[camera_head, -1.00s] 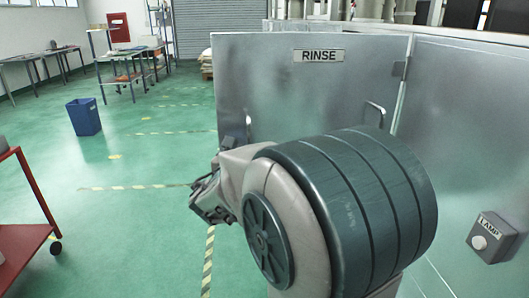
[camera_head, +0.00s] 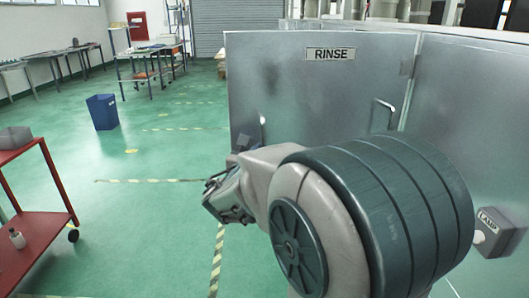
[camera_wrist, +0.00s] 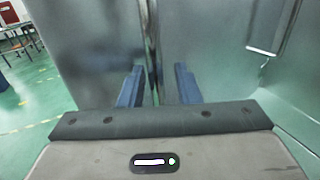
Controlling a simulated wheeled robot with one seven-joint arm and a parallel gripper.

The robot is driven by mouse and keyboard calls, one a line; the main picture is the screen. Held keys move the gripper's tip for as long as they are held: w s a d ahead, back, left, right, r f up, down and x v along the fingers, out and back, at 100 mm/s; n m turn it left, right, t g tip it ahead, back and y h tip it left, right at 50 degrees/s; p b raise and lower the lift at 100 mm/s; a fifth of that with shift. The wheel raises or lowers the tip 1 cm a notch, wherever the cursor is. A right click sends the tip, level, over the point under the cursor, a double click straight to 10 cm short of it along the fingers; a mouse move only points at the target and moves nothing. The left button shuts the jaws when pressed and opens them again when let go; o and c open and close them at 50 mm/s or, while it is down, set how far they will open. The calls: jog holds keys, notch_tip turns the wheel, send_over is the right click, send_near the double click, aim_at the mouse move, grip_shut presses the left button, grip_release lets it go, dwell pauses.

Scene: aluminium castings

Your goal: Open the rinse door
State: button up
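The rinse door (camera_head: 290,75) is a grey metal panel with a RINSE plate (camera_head: 331,54) near its top. It meets the wall with the LAMP box at a corner on its right, with a hinge (camera_head: 407,64) there. It appears to stand out from that wall; how far it is open I cannot tell. A bar handle (camera_head: 384,112) shows on its right part. My gripper (camera_head: 228,197) is at the door's lower left, partly hidden by my arm. In the wrist view, its blue fingers (camera_wrist: 158,85) are apart, with a shiny vertical bar (camera_wrist: 151,45) between them. Contact is unclear.
A LAMP box (camera_head: 497,232) is on the right wall, close to my arm. A red cart (camera_head: 40,215) stands at the left. A blue bin (camera_head: 102,112) and benches are farther back. Green floor between cart and door is clear.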

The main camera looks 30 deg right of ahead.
jog(key=shift+a, duration=0.15)
jog(key=shift+s+a, duration=0.1)
jog(key=shift+a, duration=0.1)
jog(key=v, duration=1.3)
jog(key=shift+s, duration=0.15)
